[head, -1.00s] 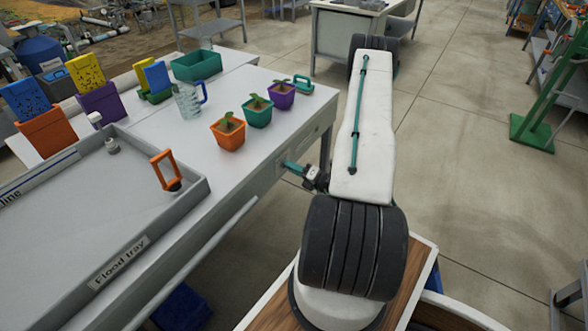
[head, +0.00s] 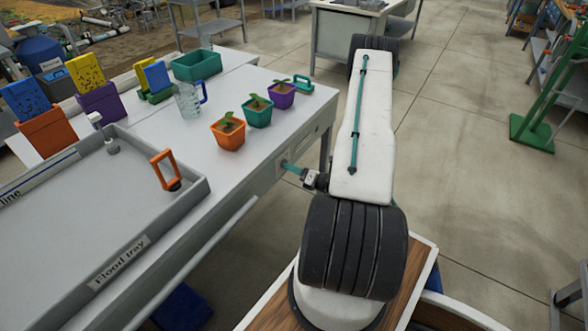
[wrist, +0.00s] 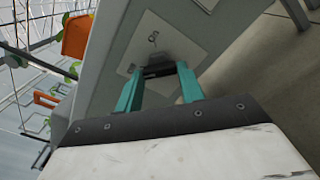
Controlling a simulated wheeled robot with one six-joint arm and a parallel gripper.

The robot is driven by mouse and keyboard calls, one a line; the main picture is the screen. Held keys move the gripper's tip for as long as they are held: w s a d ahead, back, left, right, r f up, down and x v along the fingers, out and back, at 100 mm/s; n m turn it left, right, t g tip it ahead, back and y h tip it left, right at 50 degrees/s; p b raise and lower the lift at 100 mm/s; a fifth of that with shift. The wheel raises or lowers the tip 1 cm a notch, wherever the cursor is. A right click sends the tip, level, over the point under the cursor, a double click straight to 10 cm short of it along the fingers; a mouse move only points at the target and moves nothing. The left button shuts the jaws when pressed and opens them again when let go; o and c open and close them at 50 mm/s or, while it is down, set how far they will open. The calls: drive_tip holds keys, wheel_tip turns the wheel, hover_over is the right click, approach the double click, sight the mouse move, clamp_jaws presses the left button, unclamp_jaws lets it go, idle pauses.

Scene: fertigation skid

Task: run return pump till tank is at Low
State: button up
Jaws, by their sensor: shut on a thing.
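A pale switch plate marked "On" (wrist: 165,48) is on the side of the grey bench. A dark switch knob (wrist: 158,71) stands out from it. My gripper (wrist: 160,78) is shut on this knob, with one teal finger on each side. In the head view my gripper (head: 285,165) reaches the bench's end apron, and the knob is hidden there. The grey flood tray (head: 125,240) lies on the bench at the left. A blue tank (head: 38,54) stands at the far left; its level cannot be read.
Potted seedlings in orange (head: 228,136), teal (head: 258,115) and purple (head: 281,98) pots stand near the bench edge. A clear jug (head: 187,101) is behind them. An orange-handled thing (head: 165,170) is at the tray's corner. The floor to the right is mostly open.

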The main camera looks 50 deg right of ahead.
drive_tip(key=o, duration=1)
drive_tip(key=shift+s, duration=0.1)
drive_tip(key=s, duration=0.7)
drive_tip(key=shift+s+d, duration=0.35)
